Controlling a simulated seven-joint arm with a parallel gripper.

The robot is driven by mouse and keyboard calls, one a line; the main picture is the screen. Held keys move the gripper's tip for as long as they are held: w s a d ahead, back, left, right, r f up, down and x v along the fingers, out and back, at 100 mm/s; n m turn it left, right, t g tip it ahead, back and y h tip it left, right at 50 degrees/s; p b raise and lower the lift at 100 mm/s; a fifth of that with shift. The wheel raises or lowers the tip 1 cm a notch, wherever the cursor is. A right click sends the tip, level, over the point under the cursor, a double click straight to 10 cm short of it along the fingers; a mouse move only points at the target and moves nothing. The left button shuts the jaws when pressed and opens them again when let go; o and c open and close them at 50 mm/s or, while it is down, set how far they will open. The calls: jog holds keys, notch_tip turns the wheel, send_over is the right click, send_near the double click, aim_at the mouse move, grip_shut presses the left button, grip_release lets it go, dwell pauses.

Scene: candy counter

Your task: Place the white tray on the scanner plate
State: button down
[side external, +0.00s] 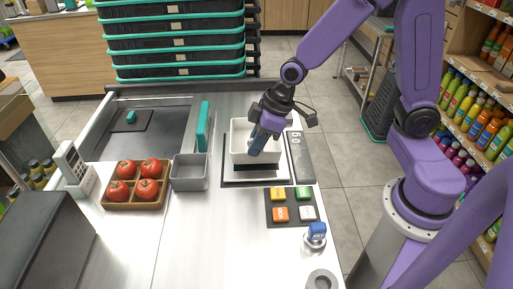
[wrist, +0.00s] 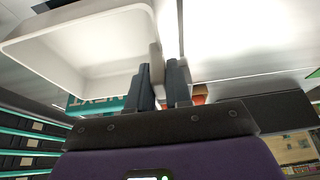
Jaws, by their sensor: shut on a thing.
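The white tray (side external: 240,135) is at the scanner plate (side external: 230,176), a dark-edged square plate on the counter. The tray looks level over the plate, with a dark gap or shadow under its front side, so I cannot tell whether it touches. My gripper (side external: 259,143) is shut on the tray's near right wall, fingers pointing down. In the wrist view the fingers (wrist: 164,85) pinch the tray's rim, and the tray's empty inside (wrist: 90,50) shows to the left. Part of the plate is hidden under the tray.
A keypad with coloured buttons (side external: 291,206) lies in front of the plate, and a grey display strip (side external: 300,157) runs along its right. A grey bin (side external: 189,173), a teal divider (side external: 204,126) and a wooden box of tomatoes (side external: 137,186) stand to the left. The counter's front middle is clear.

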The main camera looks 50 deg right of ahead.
jog(key=shift+f, duration=1)
jog(key=shift+f, duration=0.2)
jog(key=c, duration=1.1)
grip_release()
jog(key=shift+o, duration=0.2)
jog(key=shift+r, duration=0.1)
jog(key=shift+s+d+r, duration=0.1)
jog(key=shift+r, duration=0.4)
jog(key=v, duration=1)
jog(key=s+d+f+n+g+h, duration=0.1)
jog(key=s, duration=0.8)
jog(key=s+d+f+n+g+h, duration=0.1)
jog(key=s+d+n+g, duration=0.1)
jog(key=s, duration=0.6)
jog(key=shift+s+n+h, duration=0.3)
jog(key=shift+s+h, duration=0.1)
